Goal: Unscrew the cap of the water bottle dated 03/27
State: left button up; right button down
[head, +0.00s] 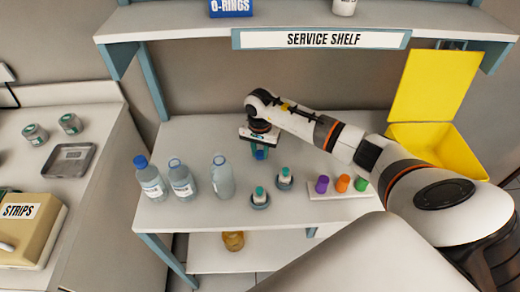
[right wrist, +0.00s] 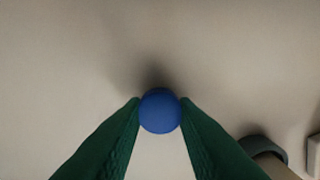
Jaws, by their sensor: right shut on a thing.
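My right gripper (head: 260,150) points down over the back middle of the table. Its green fingers are shut on a round blue cap (right wrist: 160,110). No bottle shows under the cap, only pale table surface with a shadow. Three clear water bottles stand upright at the table's left. The left one (head: 152,184) wears a blue cap. The middle one (head: 182,184) and the right one (head: 222,180) show no blue cap. The labels are too small for me to read any date. My left gripper is not in view.
Two small teal-topped vials (head: 285,175) stand in round holders at the table's front. A white rack (head: 330,189) holds purple, orange and green caps. A yellow open bin (head: 440,145) is at right. The service shelf (head: 300,20) hangs above. The table's back left is clear.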

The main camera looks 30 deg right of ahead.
jog(key=shift+f, duration=0.4)
jog(key=shift+f, duration=0.1)
jog(key=shift+f, duration=0.15)
jog(key=c, duration=1.1)
grip_release()
jog(key=shift+c, duration=0.2)
